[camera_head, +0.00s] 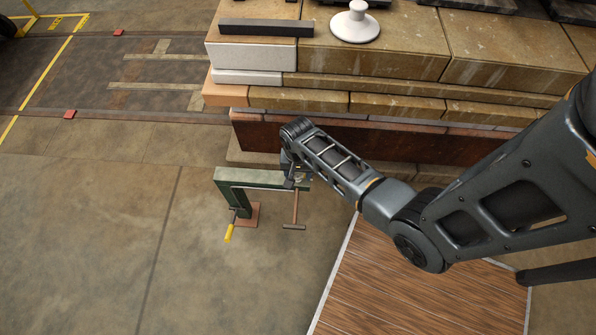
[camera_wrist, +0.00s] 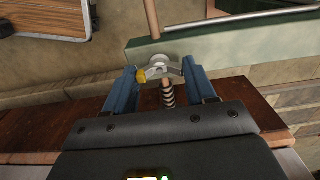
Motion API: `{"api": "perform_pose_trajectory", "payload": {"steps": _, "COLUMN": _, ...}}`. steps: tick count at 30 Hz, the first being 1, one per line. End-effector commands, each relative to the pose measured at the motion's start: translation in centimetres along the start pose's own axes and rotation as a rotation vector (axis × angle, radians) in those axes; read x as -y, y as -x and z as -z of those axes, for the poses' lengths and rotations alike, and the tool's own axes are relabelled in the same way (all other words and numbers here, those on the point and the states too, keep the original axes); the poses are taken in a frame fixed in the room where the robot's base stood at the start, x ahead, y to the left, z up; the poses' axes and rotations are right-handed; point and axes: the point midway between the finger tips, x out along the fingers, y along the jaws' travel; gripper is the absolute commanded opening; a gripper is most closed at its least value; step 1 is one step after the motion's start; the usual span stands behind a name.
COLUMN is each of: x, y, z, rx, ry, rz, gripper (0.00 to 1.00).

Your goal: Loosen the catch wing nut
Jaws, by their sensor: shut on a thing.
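The catch wing nut (camera_wrist: 160,72) is in the wrist view, a small silver piece with two wings, one wing tip yellow. It sits against the green metal frame (camera_wrist: 225,48), and a threaded or coiled stud (camera_wrist: 167,95) shows below it. My gripper (camera_wrist: 159,74) has its two blue fingers on either side of the wing nut, shut on its wings. In the head view the green frame (camera_head: 250,177) stands beside the stone stack, and my gripper (camera_head: 297,174) is at its right end. The wing nut is too small to make out there.
A copper-coloured rod with a crossbar (camera_head: 295,213) hangs under the frame's right end. A yellow-handled part (camera_head: 228,233) hangs at its left leg. The layered stack (camera_head: 375,45) rises behind. A wood-topped platform (camera_head: 420,285) lies at lower right. Floor at left is clear.

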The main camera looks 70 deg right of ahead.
Motion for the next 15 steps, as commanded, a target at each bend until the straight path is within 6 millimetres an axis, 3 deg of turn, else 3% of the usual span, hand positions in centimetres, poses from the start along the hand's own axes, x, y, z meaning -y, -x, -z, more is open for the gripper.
{"api": "perform_pose_trajectory", "payload": {"steps": 15, "x": -0.01, "y": 0.11, "z": -0.02, "rx": 0.001, "ry": 0.113, "rz": -0.001, "gripper": 0.25}}
